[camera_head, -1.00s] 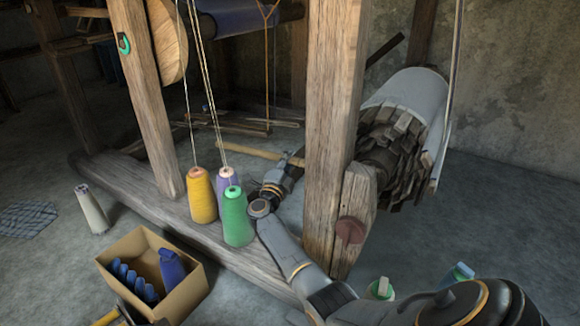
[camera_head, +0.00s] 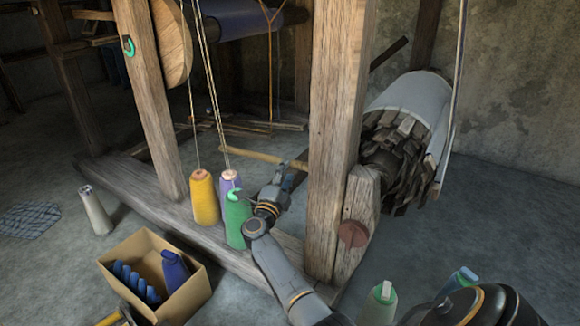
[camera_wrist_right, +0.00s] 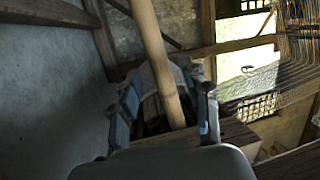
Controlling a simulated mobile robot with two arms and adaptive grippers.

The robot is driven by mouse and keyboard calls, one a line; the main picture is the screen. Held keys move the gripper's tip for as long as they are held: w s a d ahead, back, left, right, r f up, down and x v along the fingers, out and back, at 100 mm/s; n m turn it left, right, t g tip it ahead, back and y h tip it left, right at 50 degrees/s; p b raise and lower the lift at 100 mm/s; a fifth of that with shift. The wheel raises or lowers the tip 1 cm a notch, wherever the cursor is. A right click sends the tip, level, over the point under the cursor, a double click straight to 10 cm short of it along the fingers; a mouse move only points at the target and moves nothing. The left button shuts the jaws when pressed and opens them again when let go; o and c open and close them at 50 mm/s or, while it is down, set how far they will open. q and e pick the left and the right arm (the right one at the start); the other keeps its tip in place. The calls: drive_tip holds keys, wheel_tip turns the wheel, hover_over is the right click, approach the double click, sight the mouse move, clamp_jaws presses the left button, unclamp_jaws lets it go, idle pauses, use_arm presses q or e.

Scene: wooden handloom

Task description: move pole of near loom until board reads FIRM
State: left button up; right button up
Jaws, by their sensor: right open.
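The pole is a pale wooden rod (camera_head: 246,154) running roughly level behind the thick front post of the near loom. My right gripper (camera_head: 287,178) is just below the pole's right part, close to the post. In the right wrist view the pole (camera_wrist_right: 152,45) runs down between the two open fingers of my right gripper (camera_wrist_right: 166,92). The fingers stand apart on either side of it; I cannot tell whether either touches it. No board with a reading shows. My left gripper is not in view.
Yellow (camera_head: 204,198), lilac and green (camera_head: 237,220) thread cones stand on the loom's base beam, left of my right arm. A cardboard box (camera_head: 190,296) with blue items sits on the floor. The thick post (camera_head: 335,130) stands right of the gripper.

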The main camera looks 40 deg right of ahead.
drive_tip(key=v, duration=0.2)
drive_tip(key=shift+s+a, duration=0.2)
drive_tip(key=shift+a, duration=0.1)
